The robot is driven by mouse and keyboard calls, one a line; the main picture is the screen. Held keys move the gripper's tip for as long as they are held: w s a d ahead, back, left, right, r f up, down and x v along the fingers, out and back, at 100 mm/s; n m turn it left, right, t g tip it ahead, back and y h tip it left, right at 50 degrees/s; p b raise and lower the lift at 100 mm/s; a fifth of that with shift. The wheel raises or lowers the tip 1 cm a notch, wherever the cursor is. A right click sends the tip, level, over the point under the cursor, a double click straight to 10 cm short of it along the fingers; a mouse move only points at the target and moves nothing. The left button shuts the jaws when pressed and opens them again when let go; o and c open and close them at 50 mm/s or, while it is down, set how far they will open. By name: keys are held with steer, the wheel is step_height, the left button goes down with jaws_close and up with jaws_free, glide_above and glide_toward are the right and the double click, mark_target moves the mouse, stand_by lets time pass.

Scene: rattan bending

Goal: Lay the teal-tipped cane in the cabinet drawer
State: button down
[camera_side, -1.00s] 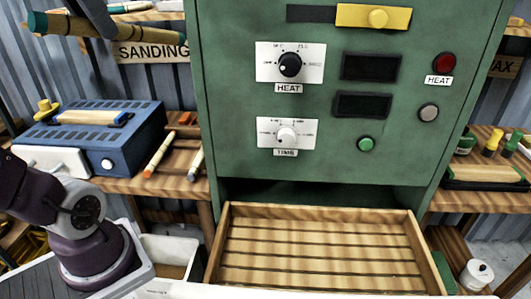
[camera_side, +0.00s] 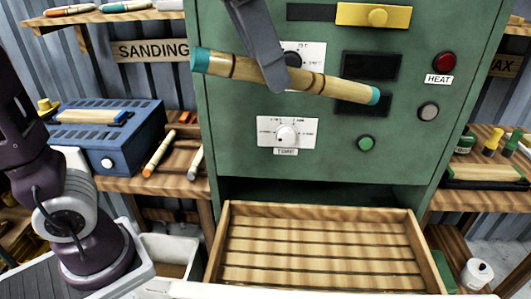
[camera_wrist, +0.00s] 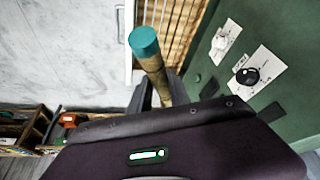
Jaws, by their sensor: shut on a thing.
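The teal-tipped cane (camera_side: 325,84) is tan with dark bands and teal at both ends. My gripper (camera_side: 265,72) is shut around its middle and holds it in the air in front of the green cabinet (camera_side: 395,155), above the drawer. The cane tilts, its right end lower. In the wrist view one teal end of the cane (camera_wrist: 144,41) points away from my gripper (camera_wrist: 160,92); its other end is hidden. The cabinet drawer (camera_side: 320,252) is pulled out, slatted and empty. Its edge also shows in the wrist view (camera_wrist: 182,30).
A blue box machine (camera_side: 108,135) stands on the left bench, with orange-tipped and white-tipped canes (camera_side: 157,155) beside it. Bottles and a tray (camera_side: 482,172) are on the right bench. The cabinet's knobs and buttons (camera_side: 286,135) are behind the cane. The space above the drawer is clear.

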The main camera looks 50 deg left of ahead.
steer(key=w+d+f+m+g+h, duration=0.1)
steer(key=w+d+f+m, duration=0.25)
steer(key=d+f, duration=0.95)
steer(key=w+a+f+n+h, duration=0.1)
steer(key=w+a+f, duration=0.25)
steer(key=f, duration=0.25)
steer(key=w+a+f+h, duration=0.1)
steer(key=w+a+f, duration=0.1)
steer(key=a+f, duration=0.3)
steer(key=s+a+f+n+h, duration=0.2)
steer(key=a+f, duration=0.8)
steer(key=f, duration=0.3)
steer(key=s+f+g+h, duration=0.1)
steer(key=s+f+h, duration=0.1)
steer(key=s, duration=0.3)
steer(key=d+r+g+h, duration=0.1)
steer(key=d+h, duration=0.2)
steer(key=d, duration=0.3)
steer(key=shift+m, duration=0.45)
steer(key=f, duration=0.9)
steer(key=shift+w+d, duration=0.1)
steer(key=shift+w, duration=0.1)
steer(key=shift+f, duration=0.3)
